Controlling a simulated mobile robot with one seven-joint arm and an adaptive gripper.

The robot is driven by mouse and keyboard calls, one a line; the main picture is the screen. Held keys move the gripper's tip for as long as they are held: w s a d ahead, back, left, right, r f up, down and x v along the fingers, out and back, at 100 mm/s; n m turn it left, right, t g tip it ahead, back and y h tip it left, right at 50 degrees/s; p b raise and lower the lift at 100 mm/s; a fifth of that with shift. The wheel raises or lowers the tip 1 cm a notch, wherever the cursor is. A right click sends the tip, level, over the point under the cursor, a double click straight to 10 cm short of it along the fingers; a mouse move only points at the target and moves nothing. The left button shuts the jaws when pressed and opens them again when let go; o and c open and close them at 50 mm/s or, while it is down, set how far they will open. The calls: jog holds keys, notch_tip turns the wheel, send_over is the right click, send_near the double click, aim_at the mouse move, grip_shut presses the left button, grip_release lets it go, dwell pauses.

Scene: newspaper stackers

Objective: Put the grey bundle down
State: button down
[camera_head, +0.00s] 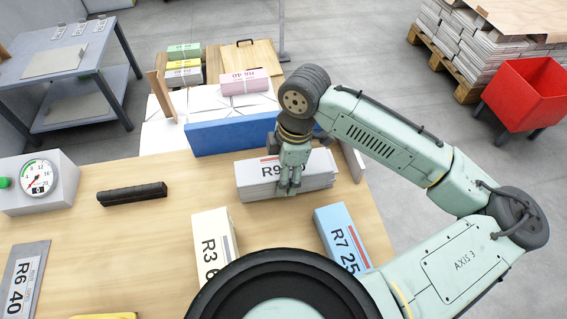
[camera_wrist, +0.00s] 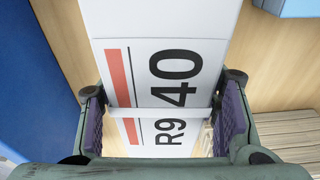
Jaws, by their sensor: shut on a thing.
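The grey bundle (camera_head: 257,182), labelled R9 40, is over the wooden table (camera_head: 150,240) just in front of a blue upright board (camera_head: 228,136). My gripper (camera_head: 289,188) comes down on it from above. In the wrist view the bundle's label (camera_wrist: 165,80) lies between my two purple-padded fingers (camera_wrist: 163,115), with a light strap across it. The gripper is shut on the bundle. I cannot tell whether its underside touches the table. Part of its label is hidden behind the fingers in the head view.
A cream R3 bundle (camera_head: 212,240) and a light blue R7 25 bundle (camera_head: 342,238) stand nearer me. A dial scale (camera_head: 55,195) and a black bar (camera_head: 132,194) are left. A pink bundle (camera_head: 245,83) lies behind the board. The table's left middle has bare room.

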jog(key=shift+f, duration=0.85)
jog(key=c, duration=0.6)
grip_release()
jog(key=shift+f, duration=0.15)
jog(key=r, duration=0.4)
jog(key=d+r, duration=0.1)
jog(key=r, duration=0.7)
jog(key=shift+w+d+r, duration=0.1)
jog(key=shift+w+d, duration=0.05)
jog(key=shift+d, duration=0.25)
